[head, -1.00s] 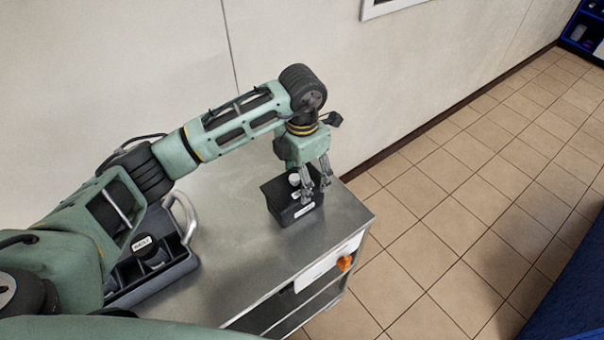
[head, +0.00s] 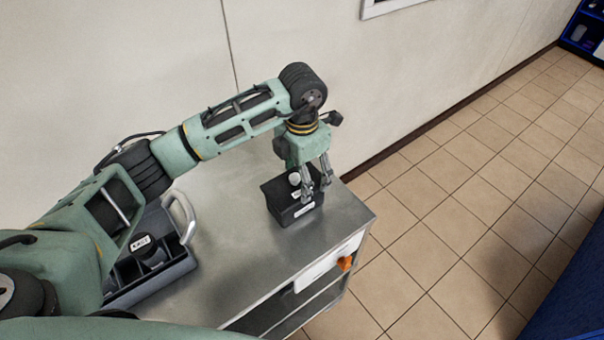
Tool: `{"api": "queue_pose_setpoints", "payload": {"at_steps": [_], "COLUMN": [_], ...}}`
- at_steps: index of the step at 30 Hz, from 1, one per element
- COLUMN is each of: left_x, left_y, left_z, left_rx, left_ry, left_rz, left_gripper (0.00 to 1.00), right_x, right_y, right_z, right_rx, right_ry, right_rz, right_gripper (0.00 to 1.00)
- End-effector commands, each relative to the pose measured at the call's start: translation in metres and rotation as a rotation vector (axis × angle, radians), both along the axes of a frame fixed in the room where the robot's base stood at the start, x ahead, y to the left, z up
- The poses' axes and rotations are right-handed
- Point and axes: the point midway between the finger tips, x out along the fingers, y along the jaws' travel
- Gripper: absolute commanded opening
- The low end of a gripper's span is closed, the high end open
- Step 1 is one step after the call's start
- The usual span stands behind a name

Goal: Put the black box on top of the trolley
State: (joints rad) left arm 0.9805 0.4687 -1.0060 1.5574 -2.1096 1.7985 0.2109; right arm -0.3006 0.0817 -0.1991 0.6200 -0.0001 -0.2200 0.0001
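The black box (head: 286,211) sits upright on the metal top of the trolley (head: 262,261), near its far right end. A small white-topped item (head: 294,179) shows inside the box, and a white label is on its front. My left gripper (head: 316,192) points down over the right part of the box. Its fingers stand apart, one partly in front of the box. I cannot tell whether the fingers touch the box. My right gripper is not in view.
A dark grey carrier (head: 182,265) with a light handle and a labelled black-capped item (head: 148,248) stands on the trolley's left part. An orange item (head: 344,263) is on the trolley's end side. The wall is behind; tiled floor (head: 450,230) is clear to the right.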

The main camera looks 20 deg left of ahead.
Motion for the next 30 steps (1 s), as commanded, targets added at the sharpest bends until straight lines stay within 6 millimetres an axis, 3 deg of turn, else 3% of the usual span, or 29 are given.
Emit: {"api": "queue_pose_setpoints", "payload": {"at_steps": [30], "left_x": [-0.0005], "left_y": [-0.0001], "left_z": [-0.0042], "left_rx": [0.0], "left_ry": [0.0], "left_rz": [0.0], "left_gripper": [0.42], "right_x": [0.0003], "right_y": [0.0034], "right_z": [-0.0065], "right_rx": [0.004], "right_ry": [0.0], "right_rz": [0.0], "right_gripper": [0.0]}}
